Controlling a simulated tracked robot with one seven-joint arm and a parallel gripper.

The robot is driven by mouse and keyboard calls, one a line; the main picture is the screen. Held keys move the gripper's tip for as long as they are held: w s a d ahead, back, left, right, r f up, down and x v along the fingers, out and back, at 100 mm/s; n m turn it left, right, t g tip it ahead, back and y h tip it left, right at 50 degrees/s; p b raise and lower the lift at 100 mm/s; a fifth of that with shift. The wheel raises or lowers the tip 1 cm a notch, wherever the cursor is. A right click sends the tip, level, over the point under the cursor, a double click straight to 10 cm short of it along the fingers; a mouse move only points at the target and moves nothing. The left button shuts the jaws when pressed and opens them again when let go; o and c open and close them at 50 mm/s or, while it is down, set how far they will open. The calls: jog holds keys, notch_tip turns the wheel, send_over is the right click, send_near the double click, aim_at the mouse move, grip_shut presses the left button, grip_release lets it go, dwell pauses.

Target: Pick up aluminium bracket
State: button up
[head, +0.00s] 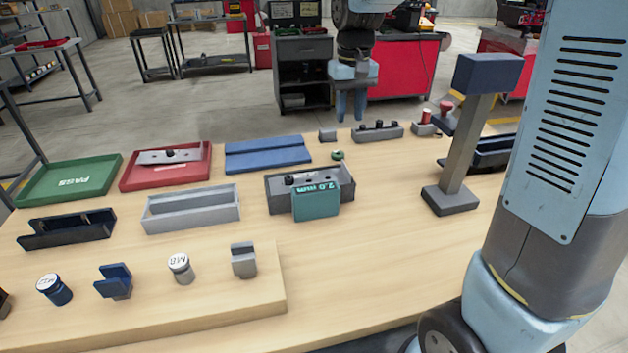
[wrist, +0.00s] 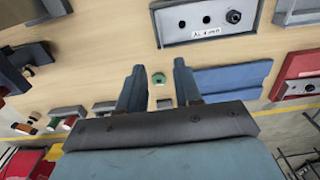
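A grey bracket-like plate with holes and a black knob (head: 303,181) lies in a grey tray (head: 276,201). It also shows in the wrist view (wrist: 187,24), with a small label that seems to read "AL 4 mm". A teal block marked "2.0 mm" (head: 322,202) stands at the tray's front and hides part of the plate in the head view. A similar grey plate (head: 168,156) lies in a red tray (head: 204,165). My gripper (head: 351,117) is open and empty, pointing down beyond the table's far side; its fingers show apart in the wrist view (wrist: 159,85).
A blue plate (head: 268,154), a green "PASS" tray (head: 70,181) and an empty grey tray (head: 190,209) stand to the left. A grey post with a dark-blue head (head: 470,130) rises at right.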

aim_at(345, 164)
notch_tip(345, 164, down, 14)
jog(key=shift+w, duration=0.15)
dwell(0.7)
jog(key=shift+c, duration=0.2)
grip_shut()
